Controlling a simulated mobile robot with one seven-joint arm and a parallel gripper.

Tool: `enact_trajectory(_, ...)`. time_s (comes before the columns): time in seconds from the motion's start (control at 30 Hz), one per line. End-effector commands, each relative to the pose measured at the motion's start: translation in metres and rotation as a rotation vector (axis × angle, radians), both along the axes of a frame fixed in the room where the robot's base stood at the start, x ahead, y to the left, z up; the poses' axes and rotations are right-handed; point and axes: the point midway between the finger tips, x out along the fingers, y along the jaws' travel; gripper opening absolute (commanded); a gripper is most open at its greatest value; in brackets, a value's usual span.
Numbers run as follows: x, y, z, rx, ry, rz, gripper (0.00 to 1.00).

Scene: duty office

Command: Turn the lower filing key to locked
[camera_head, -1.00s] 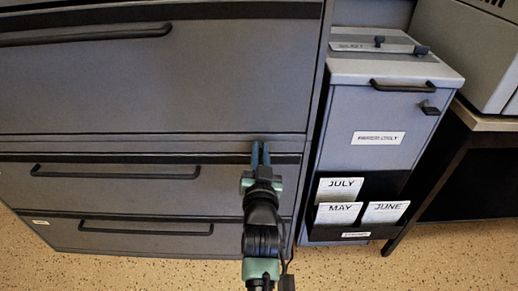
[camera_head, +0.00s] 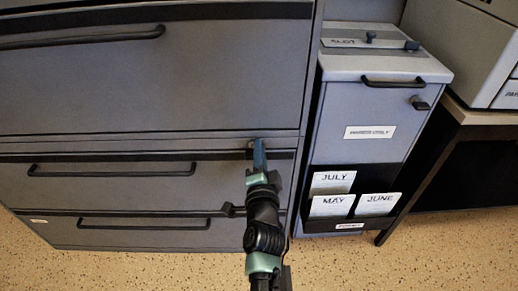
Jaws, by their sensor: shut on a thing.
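The grey filing cabinet (camera_head: 120,95) fills the left and middle of the view. My gripper (camera_head: 258,147) reaches up to its front, at the right end of the narrow strip above the lower drawers. The blue fingers are closed together, seen nearly edge-on, and shut on the lower filing key. The key is almost wholly hidden by the fingertips; only a small dark bit shows just left of them. I cannot read which way the key points or any lock marking.
Drawer handles (camera_head: 112,172) stick out left of my gripper. A narrow grey cabinet (camera_head: 375,105) stands close on the right, with cards in a black holder (camera_head: 336,226) and a knob (camera_head: 419,103). A desk (camera_head: 485,117) is farther right. Speckled floor shows in front.

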Motion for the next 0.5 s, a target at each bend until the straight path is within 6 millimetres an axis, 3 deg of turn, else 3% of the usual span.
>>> enact_trajectory(0.5, -0.0003, -0.0011, -0.0077, 0.346, 0.003, 0.001, 0.00)
